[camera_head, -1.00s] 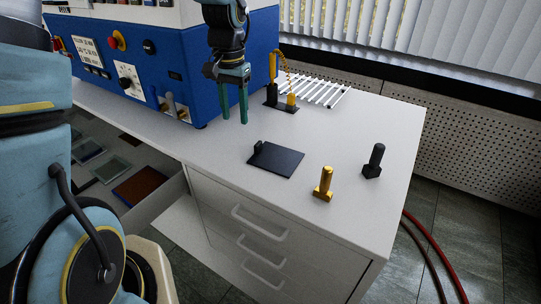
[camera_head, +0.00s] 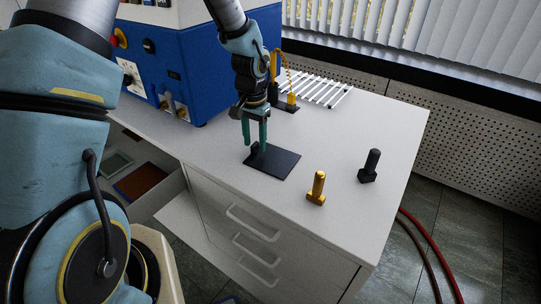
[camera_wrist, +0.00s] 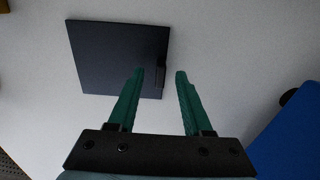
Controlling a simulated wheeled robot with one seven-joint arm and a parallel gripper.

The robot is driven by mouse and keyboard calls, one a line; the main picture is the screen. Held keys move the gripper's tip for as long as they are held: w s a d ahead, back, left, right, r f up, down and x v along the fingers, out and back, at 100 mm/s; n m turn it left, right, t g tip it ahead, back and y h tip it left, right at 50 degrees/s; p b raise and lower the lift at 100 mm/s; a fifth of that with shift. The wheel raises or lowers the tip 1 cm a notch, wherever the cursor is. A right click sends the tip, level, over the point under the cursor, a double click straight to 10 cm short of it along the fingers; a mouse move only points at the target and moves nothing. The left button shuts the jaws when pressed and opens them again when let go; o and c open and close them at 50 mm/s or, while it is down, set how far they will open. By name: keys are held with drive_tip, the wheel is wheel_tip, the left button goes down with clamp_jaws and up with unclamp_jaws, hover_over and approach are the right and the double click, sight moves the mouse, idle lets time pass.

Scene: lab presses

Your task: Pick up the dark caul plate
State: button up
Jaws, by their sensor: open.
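The dark caul plate (camera_head: 277,164) lies flat on the light bench top, with a small raised dark block at its left edge. In the wrist view the plate (camera_wrist: 105,55) lies ahead of the fingers, and the block (camera_wrist: 161,76) shows at its near right corner. My gripper (camera_head: 255,147) is open, its green fingers pointing down over the block end of the plate. In the wrist view my gripper (camera_wrist: 160,73) has the block in line with the gap between its fingertips. Nothing is held between the fingers. I cannot tell the exact height above the block.
A brass T-shaped piece (camera_head: 317,188) and a black one (camera_head: 370,166) stand to the right. The blue press (camera_head: 170,70) is at left, above an open drawer (camera_head: 170,195).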

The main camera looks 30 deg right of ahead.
drive_tip(key=shift+f, duration=0.2)
clamp_jaws()
idle(0.3)
idle(1.0)
